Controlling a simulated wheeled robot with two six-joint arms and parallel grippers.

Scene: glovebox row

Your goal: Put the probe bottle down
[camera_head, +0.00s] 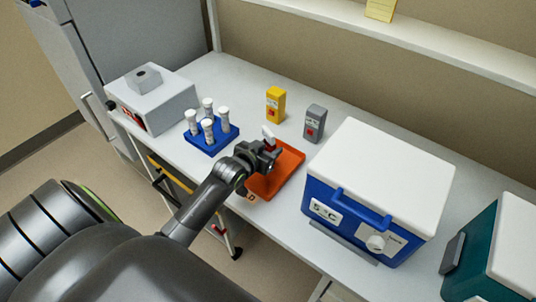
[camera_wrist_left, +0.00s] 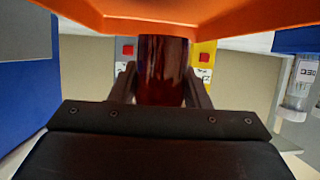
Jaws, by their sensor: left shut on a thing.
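The probe bottle is a dark red-brown bottle (camera_wrist_left: 163,70) between the fingers of my left gripper in the left wrist view. In the head view its white cap (camera_head: 267,131) shows just beyond the gripper, and its body is mostly hidden. My left gripper (camera_head: 268,149) is shut on the bottle, over the back left part of an orange tray (camera_head: 288,172). The tray also spans the top of the wrist view (camera_wrist_left: 245,18), where the picture is upside down. The bottle's base meets the tray's outline there; I cannot tell whether it touches. My right gripper is out of view.
A blue rack (camera_head: 211,142) with several white-capped tubes stands left of the tray. A yellow box (camera_head: 275,104) and a grey box (camera_head: 314,123) stand behind it. A blue cooler with a white lid (camera_head: 385,170) stands close on the right. A grey device (camera_head: 152,100) is far left.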

